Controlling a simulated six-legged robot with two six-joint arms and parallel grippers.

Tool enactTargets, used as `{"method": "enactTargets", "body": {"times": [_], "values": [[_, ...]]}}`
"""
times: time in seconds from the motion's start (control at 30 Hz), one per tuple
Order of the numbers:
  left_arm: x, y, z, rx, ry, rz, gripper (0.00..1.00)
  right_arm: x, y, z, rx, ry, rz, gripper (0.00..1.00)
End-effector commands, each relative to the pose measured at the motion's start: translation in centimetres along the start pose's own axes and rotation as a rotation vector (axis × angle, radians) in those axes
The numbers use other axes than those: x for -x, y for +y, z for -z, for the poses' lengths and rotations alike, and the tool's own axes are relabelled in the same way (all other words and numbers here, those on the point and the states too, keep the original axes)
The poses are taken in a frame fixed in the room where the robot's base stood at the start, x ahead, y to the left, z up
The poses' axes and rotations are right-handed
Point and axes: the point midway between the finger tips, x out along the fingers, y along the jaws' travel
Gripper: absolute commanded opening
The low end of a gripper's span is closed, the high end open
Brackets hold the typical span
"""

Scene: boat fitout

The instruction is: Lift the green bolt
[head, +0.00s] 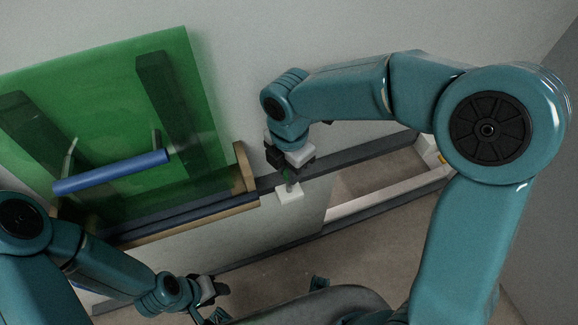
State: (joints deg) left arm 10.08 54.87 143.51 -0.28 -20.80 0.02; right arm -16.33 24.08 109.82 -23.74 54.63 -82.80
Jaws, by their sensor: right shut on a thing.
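My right gripper (290,177) points down above a small white block (289,193). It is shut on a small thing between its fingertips. A hint of green shows there, which fits the green bolt (289,181), but the fingers hide most of it. I cannot tell whether the bolt is clear of the white block. My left gripper (213,291) is low in the picture, left of the middle and well away from the bolt. Whether its fingers are open or shut is not clear.
A see-through green panel (100,110) with a blue handle bar (110,173) leans at the left above a wooden-edged tray (185,222). A dark rail (350,157) runs behind the white block. An open-framed gap (375,180) lies to its right. A grey wall stands behind.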

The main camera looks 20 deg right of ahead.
Motion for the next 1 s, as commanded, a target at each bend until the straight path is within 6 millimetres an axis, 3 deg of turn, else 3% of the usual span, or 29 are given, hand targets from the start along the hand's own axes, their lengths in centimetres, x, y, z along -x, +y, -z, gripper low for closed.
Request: {"method": "enactTargets", "body": {"times": [0.07,0.1,0.17,0.43,0.57,1.0], "values": [[0.0,0.0,0.0,0.000,0.000,0.000,0.43,0.3,0.1,-0.1,-0.001,-0.003,-0.007,0.00],[0.0,0.0,0.0,0.000,0.000,0.000,0.43,0.3,0.1,-0.1,-0.001,-0.003,-0.007,0.36],[0.0,0.0,0.0,0.000,0.000,0.000,0.43,0.2,0.1,-0.1,-0.001,-0.003,-0.006,0.53],[0.0,0.0,0.0,0.000,0.000,0.000,0.43,0.2,0.1,-0.1,-0.001,-0.002,-0.005,0.53],[0.4,0.1,0.0,0.000,0.000,0.000,0.43,1.2,0.1,-0.1,0.000,-0.002,-0.007,0.53],[3.2,1.1,-0.1,0.000,0.000,0.000,0.43,12.2,0.1,0.0,0.000,-0.002,-0.010,0.53]]}}
